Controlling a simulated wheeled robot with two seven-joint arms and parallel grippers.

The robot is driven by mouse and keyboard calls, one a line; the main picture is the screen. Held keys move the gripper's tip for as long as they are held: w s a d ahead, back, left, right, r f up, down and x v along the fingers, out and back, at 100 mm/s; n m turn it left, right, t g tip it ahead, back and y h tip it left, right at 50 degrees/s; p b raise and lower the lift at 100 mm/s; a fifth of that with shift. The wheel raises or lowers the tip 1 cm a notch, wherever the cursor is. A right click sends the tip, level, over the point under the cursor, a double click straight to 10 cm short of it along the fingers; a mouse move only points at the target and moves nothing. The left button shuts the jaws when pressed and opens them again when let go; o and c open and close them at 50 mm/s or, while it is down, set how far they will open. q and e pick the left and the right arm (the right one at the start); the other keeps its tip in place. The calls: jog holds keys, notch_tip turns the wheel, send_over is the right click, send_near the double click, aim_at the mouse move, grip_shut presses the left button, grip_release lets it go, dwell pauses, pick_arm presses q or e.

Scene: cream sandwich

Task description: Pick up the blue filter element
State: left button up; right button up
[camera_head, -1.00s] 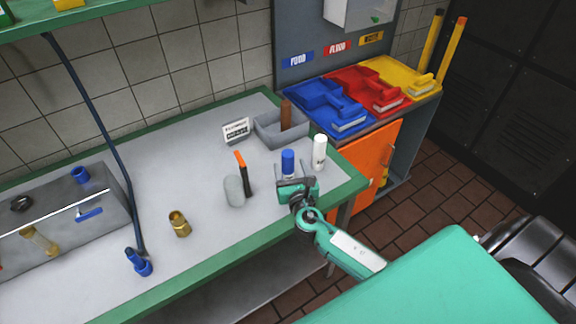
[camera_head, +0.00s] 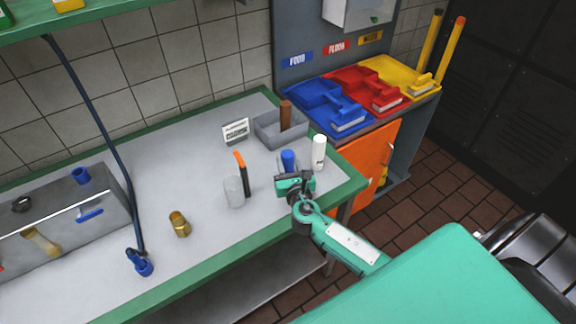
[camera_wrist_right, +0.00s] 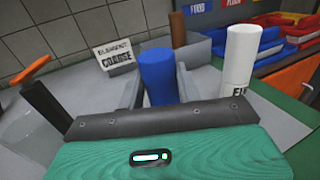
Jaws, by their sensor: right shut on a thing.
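The blue filter element (camera_head: 288,158) is a small upright blue cylinder near the right end of the grey table. My right gripper (camera_head: 289,172) is at it, shut on it, with its teal body on the near side. In the right wrist view the blue filter element (camera_wrist_right: 158,76) stands straight ahead between the two grey fingers, its lower part hidden behind my gripper's body. I cannot tell whether it is clear of the table. My left gripper is not in view.
A white cylinder (camera_head: 319,152) stands just right of my gripper. A black and orange tool (camera_head: 243,175) and a clear cup (camera_head: 234,191) are on the left. Behind are a grey bin (camera_head: 268,133) and a COARSE sign (camera_head: 236,131).

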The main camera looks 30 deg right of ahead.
notch_tip(320, 180, up, 20)
jog(key=shift+p, duration=0.45)
jog(key=shift+f, duration=0.1)
